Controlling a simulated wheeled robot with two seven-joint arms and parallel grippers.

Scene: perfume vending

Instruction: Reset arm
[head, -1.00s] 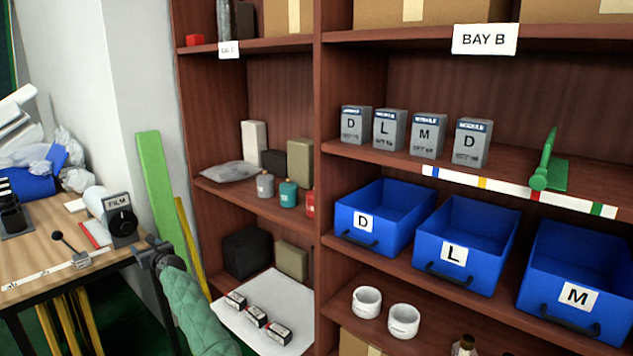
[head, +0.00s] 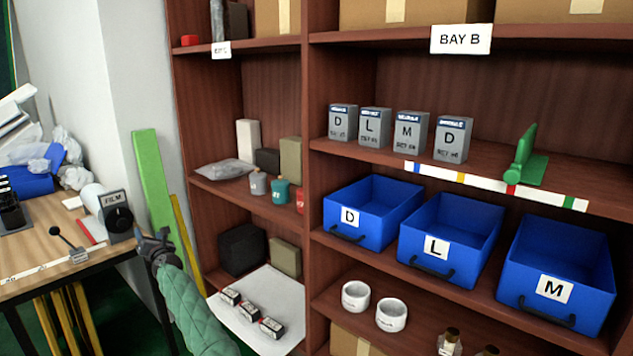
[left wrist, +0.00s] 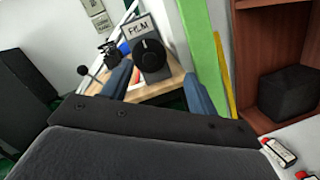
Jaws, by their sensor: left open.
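My left arm comes up from the bottom in the head view in a green quilted sleeve. Its gripper (head: 157,240) is in front of the gap between the workbench and the shelf. In the left wrist view the two blue fingers (left wrist: 157,90) stand wide apart with nothing between them. Beyond them is the table corner with the black FILM dispenser (left wrist: 150,52), which also shows in the head view (head: 117,215). My right gripper is in neither view.
The shelf holds grey module boxes (head: 408,136), blue bins (head: 450,234) marked D, L and M, and white rolls (head: 391,315). Small boxes lie on a white sheet (head: 252,332). A green post (head: 154,185) and the workbench (head: 50,262) stand close to my left gripper.

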